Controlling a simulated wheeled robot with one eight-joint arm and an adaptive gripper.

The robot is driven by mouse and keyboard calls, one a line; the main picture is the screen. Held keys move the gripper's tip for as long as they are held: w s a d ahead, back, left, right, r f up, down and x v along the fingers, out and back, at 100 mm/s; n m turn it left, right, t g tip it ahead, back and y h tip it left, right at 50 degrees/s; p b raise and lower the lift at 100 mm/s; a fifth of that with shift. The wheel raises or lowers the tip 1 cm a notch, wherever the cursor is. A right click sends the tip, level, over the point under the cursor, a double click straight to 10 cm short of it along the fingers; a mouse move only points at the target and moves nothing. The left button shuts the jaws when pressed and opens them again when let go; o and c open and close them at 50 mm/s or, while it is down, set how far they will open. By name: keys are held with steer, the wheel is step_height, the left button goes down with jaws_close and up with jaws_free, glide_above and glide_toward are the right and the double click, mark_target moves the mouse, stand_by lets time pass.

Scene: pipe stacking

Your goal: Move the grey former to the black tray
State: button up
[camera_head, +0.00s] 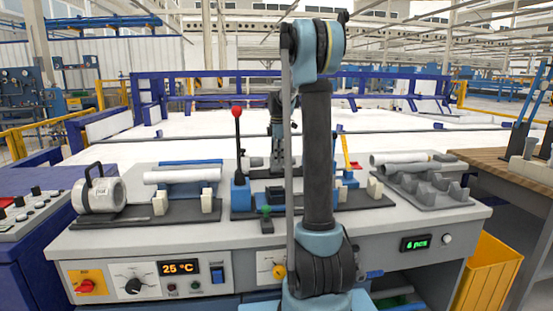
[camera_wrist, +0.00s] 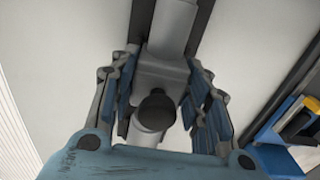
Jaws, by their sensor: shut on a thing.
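The grey former (camera_wrist: 163,75), a pale grey piece with a black round knob (camera_wrist: 157,106), sits between the fingers of my gripper (camera_wrist: 165,88) in the wrist view. My gripper is shut on it, and the fingers hide its sides. In the head view my gripper (camera_head: 277,150) points down over the middle of the bench, partly behind my arm, and the former cannot be made out there. A dark flat tray (camera_head: 345,206) lies below on the bench middle; I cannot tell for sure that it is the black tray.
A white pipe (camera_head: 182,175) rests on supports at the left, beside a round clamp (camera_head: 100,195). A red-knobbed lever (camera_head: 237,115) stands upright left of my gripper. A grey notched rack (camera_head: 425,187) with pipes is at the right. A yellow bin (camera_head: 487,275) stands below.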

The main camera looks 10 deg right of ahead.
steer(key=o, duration=1.5)
steer(key=shift+o, duration=0.2)
